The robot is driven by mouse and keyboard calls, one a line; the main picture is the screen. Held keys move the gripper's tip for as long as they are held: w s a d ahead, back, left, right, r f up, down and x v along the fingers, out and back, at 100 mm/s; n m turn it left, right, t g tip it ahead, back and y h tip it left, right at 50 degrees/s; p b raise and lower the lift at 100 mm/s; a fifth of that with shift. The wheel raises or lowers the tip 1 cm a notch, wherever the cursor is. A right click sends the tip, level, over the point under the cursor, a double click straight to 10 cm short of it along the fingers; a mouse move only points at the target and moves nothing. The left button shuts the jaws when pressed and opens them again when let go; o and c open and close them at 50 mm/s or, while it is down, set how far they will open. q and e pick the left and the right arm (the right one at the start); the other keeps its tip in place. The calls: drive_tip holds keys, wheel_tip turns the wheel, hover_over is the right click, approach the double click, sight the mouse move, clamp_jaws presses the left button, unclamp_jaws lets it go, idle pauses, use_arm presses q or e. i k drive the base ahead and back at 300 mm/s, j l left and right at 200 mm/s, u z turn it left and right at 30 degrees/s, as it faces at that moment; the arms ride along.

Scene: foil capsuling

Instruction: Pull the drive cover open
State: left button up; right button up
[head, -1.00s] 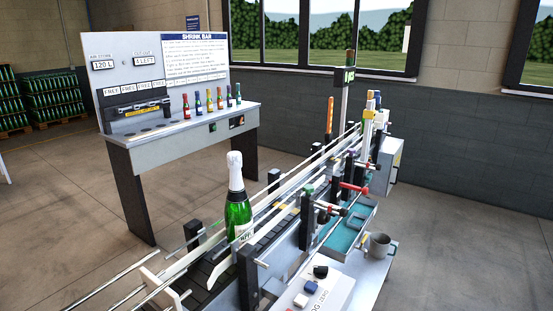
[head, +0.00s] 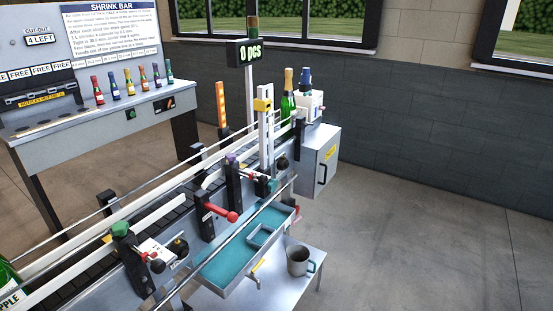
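The likely drive cover is the light grey box door (head: 328,160) at the far right end of the conveyor in the head view. It carries a yellow label (head: 330,153) and a dark upright handle (head: 322,173). The door looks shut against its box. Neither of my grippers is in view.
The conveyor (head: 170,215) runs diagonally, with posts, knobs and a red lever (head: 220,212) along its near side. A teal-lined tray (head: 225,262) and a grey mug (head: 299,260) stand in front. A green bottle (head: 288,104) stands at the far end. Floor to the right is clear.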

sight(327, 158)
drive_tip(key=i+l, duration=0.2)
drive_tip(key=l, duration=0.25)
drive_tip(key=i+l+z, duration=0.1)
drive_tip(key=i+l, duration=0.15)
drive_tip(key=l, duration=0.15)
drive_tip(key=i+l, duration=0.2)
drive_tip(key=l, duration=0.2)
drive_tip(key=i+l, duration=0.25)
drive_tip(key=l, duration=0.15)
drive_tip(key=i+l, duration=0.25)
drive_tip(key=i+l+u, duration=0.1)
drive_tip(key=l, duration=0.4)
drive_tip(key=i+l, duration=0.35)
